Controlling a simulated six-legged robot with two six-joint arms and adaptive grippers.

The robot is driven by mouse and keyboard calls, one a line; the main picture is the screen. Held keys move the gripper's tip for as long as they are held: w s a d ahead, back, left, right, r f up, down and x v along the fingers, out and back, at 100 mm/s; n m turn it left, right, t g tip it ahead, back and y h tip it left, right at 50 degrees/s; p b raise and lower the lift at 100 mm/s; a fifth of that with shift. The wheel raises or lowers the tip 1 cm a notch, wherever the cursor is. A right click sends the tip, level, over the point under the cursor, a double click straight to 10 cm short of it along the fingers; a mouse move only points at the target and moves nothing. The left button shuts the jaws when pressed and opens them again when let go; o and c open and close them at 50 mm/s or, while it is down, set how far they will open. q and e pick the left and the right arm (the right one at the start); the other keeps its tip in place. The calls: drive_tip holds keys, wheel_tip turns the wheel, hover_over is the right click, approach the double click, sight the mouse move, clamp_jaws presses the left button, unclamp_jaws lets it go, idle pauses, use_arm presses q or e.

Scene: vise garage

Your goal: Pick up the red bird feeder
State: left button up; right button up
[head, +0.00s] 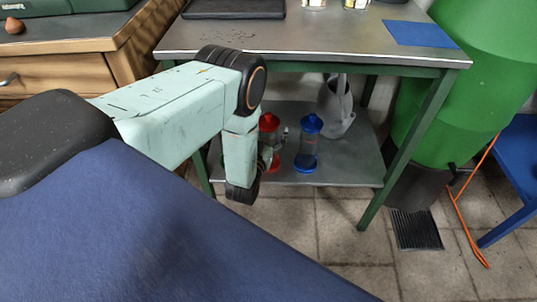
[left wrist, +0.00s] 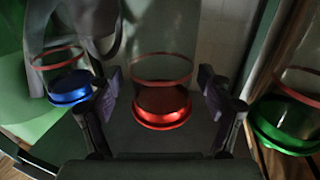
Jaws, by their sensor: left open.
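The red bird feeder (head: 269,122) stands on the lower shelf of the metal table, partly hidden behind my left arm in the head view. In the left wrist view its red base (left wrist: 162,106) and clear body show between my left gripper's fingers (left wrist: 157,88). The fingers are apart, one on each side of the feeder. I cannot tell whether they touch it. In the head view the left gripper (head: 275,144) is beside the feeder, mostly hidden by its wrist. My right gripper does not show.
A blue feeder (head: 309,142) stands just right of the red one, with a grey can-like vessel (head: 337,108) behind it. A green-based feeder (left wrist: 286,124) shows in the left wrist view. The table top (head: 330,45) is above, and a table leg (head: 407,145) stands right.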

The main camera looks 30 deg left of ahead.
use_arm(q)
drive_tip(key=shift+s+r, duration=0.1)
drive_tip(key=shift+s, duration=0.05)
drive_tip(key=shift+c, duration=1)
drive_tip(key=c, duration=0.4)
clamp_jaws()
